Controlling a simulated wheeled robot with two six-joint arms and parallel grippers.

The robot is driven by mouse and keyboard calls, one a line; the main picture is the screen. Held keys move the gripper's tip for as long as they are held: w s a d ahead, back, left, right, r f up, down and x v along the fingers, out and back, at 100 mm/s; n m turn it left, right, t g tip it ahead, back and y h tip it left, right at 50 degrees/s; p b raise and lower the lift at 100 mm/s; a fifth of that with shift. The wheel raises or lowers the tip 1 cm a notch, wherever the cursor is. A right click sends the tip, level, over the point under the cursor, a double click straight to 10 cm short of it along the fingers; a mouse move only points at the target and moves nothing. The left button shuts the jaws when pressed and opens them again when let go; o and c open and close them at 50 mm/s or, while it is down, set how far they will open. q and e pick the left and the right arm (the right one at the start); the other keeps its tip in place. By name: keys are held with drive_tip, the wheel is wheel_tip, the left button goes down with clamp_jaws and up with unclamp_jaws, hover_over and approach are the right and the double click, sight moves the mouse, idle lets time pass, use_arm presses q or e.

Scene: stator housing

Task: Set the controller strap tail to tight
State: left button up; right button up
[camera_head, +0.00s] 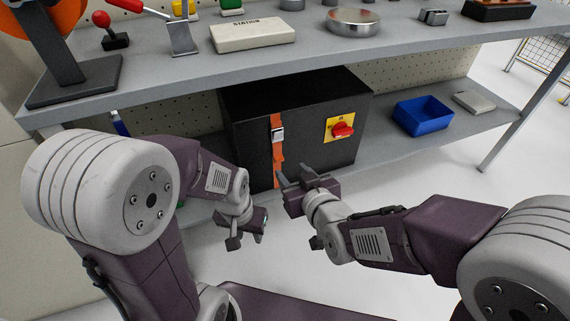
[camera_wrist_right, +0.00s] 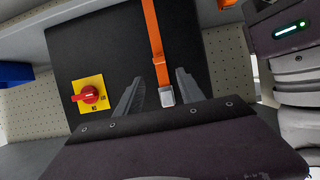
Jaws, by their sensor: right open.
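The controller is a black box (camera_head: 310,115) on the lower shelf. An orange strap (camera_head: 278,172) runs down its front face, with a metal buckle (camera_head: 278,134) near the top. In the right wrist view, which is turned over, the strap (camera_wrist_right: 151,28) hangs from the top edge to the buckle (camera_wrist_right: 166,96). My right gripper (camera_head: 295,177) is open in front of the strap's lower part. Its two fingers (camera_wrist_right: 158,88) stand either side of the strap line in the wrist view, and I see nothing held. My left gripper (camera_head: 246,232) is lower left, its fingers apart and empty.
A red rotary switch on a yellow plate (camera_head: 341,129) is on the box face, right of the strap. A blue bin (camera_head: 423,115) and a grey block (camera_head: 474,102) sit on the shelf at right. The upper shelf (camera_head: 330,57) overhangs the box.

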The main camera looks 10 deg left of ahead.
sight(280, 158)
drive_tip(key=x, duration=0.8)
drive_tip(key=shift+s+d+f, duration=0.1)
drive_tip(key=shift+f, duration=0.1)
drive_tip(key=shift+w+a, duration=0.35)
drive_tip(key=shift+w, duration=0.2)
clamp_jaws()
drive_tip(key=shift+f, duration=0.1)
idle(0.5)
